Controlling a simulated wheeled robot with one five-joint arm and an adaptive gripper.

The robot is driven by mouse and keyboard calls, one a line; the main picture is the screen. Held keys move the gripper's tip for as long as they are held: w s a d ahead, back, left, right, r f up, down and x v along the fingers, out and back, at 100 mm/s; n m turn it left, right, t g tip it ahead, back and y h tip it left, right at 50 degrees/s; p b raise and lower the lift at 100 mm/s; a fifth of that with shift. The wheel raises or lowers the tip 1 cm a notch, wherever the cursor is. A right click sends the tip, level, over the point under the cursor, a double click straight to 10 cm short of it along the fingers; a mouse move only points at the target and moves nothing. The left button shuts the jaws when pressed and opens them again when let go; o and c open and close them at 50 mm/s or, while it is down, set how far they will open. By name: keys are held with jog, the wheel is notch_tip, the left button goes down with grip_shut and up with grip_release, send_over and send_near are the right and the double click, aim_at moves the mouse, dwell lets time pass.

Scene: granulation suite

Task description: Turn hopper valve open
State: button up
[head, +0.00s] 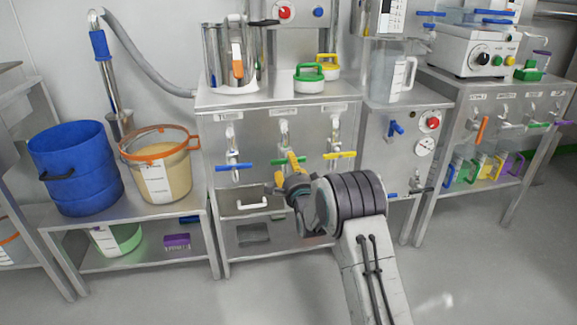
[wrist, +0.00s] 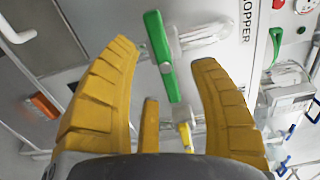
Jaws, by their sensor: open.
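The green bar handle (wrist: 161,56) of a valve shows in the wrist view, beside a label reading HOPPER (wrist: 246,20). The handle lies ahead of and between my gripper's (wrist: 165,55) yellow fingers, which are spread wide with nothing held. I see no contact between fingers and handle. In the head view, my gripper (head: 290,164) is in front of the middle valve on the steel cabinet (head: 245,185). It hides most of the green handle (head: 277,161) there. The valve's pale body (head: 283,130) shows above it.
A blue-handled valve (head: 233,167) is to the left and a yellow-handled valve (head: 340,155) to the right, both close by. A drawer handle (head: 252,205) is below. A blue drum (head: 75,168) and a tan-filled bucket (head: 160,172) stand on the left shelf. The floor in front is clear.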

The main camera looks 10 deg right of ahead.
aim_at(289, 163)
jog(key=shift+w+b, duration=0.35)
jog(key=shift+w, duration=1.3)
jog(key=shift+c, duration=0.2)
grip_shut()
